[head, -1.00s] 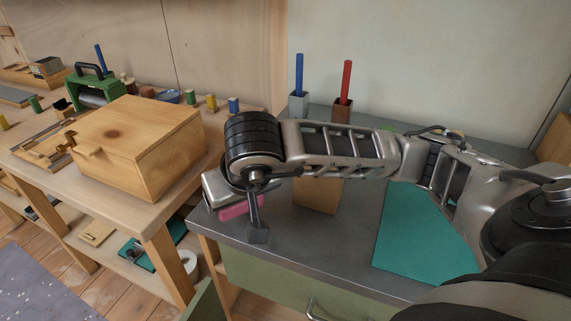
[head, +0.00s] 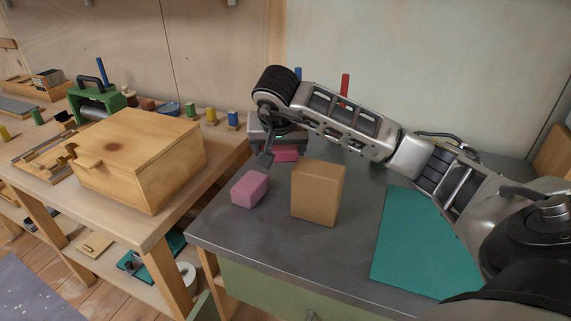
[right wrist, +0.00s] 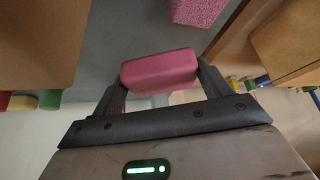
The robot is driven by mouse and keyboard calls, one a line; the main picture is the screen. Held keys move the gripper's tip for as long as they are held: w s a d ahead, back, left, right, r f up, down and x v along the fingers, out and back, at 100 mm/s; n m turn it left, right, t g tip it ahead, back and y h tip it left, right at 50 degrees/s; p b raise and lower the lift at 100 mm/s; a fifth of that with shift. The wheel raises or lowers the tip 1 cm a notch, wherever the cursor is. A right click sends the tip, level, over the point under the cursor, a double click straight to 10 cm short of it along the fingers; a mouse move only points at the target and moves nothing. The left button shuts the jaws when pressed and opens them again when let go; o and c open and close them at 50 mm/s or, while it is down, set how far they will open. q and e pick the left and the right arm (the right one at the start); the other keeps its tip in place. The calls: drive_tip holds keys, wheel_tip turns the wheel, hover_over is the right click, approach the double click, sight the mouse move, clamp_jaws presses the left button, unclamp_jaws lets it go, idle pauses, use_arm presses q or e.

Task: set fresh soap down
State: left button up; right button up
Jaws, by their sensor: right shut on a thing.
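My right gripper (head: 272,146) is shut on a smooth, dark pink bar of soap (head: 287,154), behind the lighter pink block and left of the brown block. In the right wrist view the soap (right wrist: 160,71) lies crosswise between the two fingers. Whether it touches the grey counter (head: 260,240) I cannot tell. A lighter pink block (head: 250,189) rests on the counter near its left edge, apart from the gripper. It looks speckled in the right wrist view (right wrist: 197,10). My left gripper is not in view.
An upright brown block (head: 318,193) stands right of the lighter pink block. A teal mat (head: 420,250) lies at the right of the counter. Blue and red sticks (head: 345,88) stand behind my arm. A lidded wooden box (head: 140,155) is on the left bench. The counter's front is clear.

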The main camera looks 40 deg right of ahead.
sight(284, 147)
drive_tip(key=shift+w+d+f, duration=0.2)
drive_tip(key=shift+d+f, duration=0.25)
drive_tip(key=shift+f, duration=0.15)
drive_tip(key=shift+w+d+f, duration=0.15)
drive_tip(key=shift+d+f, duration=0.3)
drive_tip(key=shift+f, duration=0.1)
drive_tip(key=shift+w+d+f, duration=0.1)
drive_tip(key=shift+d+f, duration=0.05)
drive_tip(key=shift+f, duration=0.8)
drive_tip(key=shift+w+d+f, duration=0.1)
drive_tip(key=shift+d+f, duration=0.05)
drive_tip(key=shift+f, duration=0.75)
drive_tip(key=shift+f, duration=0.15)
drive_tip(key=o, duration=1)
drive_tip(key=shift+s, duration=0.1)
drive_tip(key=shift+o, duration=0.2)
